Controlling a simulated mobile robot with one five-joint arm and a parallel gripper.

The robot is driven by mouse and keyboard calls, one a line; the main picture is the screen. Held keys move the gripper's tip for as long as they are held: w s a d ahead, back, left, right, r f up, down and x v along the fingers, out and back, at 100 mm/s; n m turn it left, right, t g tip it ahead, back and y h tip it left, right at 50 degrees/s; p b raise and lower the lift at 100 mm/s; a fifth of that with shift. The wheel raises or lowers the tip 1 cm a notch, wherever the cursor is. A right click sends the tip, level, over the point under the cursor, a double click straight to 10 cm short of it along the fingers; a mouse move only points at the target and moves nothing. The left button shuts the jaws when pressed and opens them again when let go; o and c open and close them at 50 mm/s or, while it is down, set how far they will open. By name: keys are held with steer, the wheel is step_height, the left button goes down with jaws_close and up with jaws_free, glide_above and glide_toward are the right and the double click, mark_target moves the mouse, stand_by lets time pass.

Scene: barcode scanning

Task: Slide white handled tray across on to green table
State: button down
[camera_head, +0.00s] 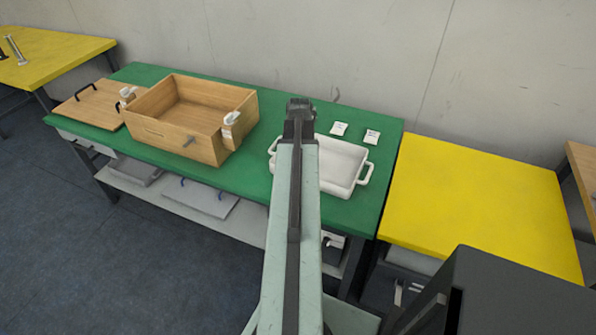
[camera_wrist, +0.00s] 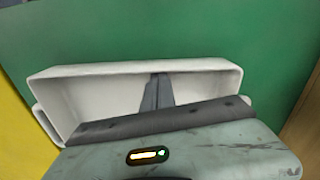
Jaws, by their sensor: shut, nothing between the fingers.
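The white handled tray (camera_head: 343,163) sits on the right part of the green table (camera_head: 255,190). One handle shows at its right end and another at its upper left; my arm covers its left-middle part. In the wrist view the tray (camera_wrist: 100,72) lies below my gripper, its near side hidden by the wrist. My gripper (camera_head: 300,106) is at the far side of the tray in the head view. In the wrist view its dark fingers (camera_wrist: 157,92) are together and empty, over the tray's interior. Whether they touch the tray I cannot tell.
A yellow table (camera_head: 475,205) adjoins the green table's right end, its top clear. A wooden box (camera_head: 178,135) and a wooden board (camera_head: 88,106) stand left on the green table. A wall runs behind.

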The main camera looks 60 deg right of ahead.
steer(key=d, duration=0.3)
steer(key=shift+w+d, duration=0.1)
steer(key=shift+w, duration=0.3)
step_height(320, 180, up, 10)
steer(key=p, duration=1)
steer(key=shift+s, duration=0.15)
steer(key=w+a+n, duration=0.6)
steer(key=w+a, duration=1.6)
steer(key=w, duration=0.2)
steer(key=w+a+n, duration=0.2)
steer(key=a+n, duration=0.3)
steer(key=a, duration=1.2)
steer(key=w+a+n, duration=0.1)
steer(key=a+n, duration=0.3)
steer(key=a, duration=1.3)
steer(key=shift+w+a+r+n+p, duration=0.2)
steer(key=shift+w+r+n+p, duration=0.2)
steer(key=shift+r+p, duration=0.05)
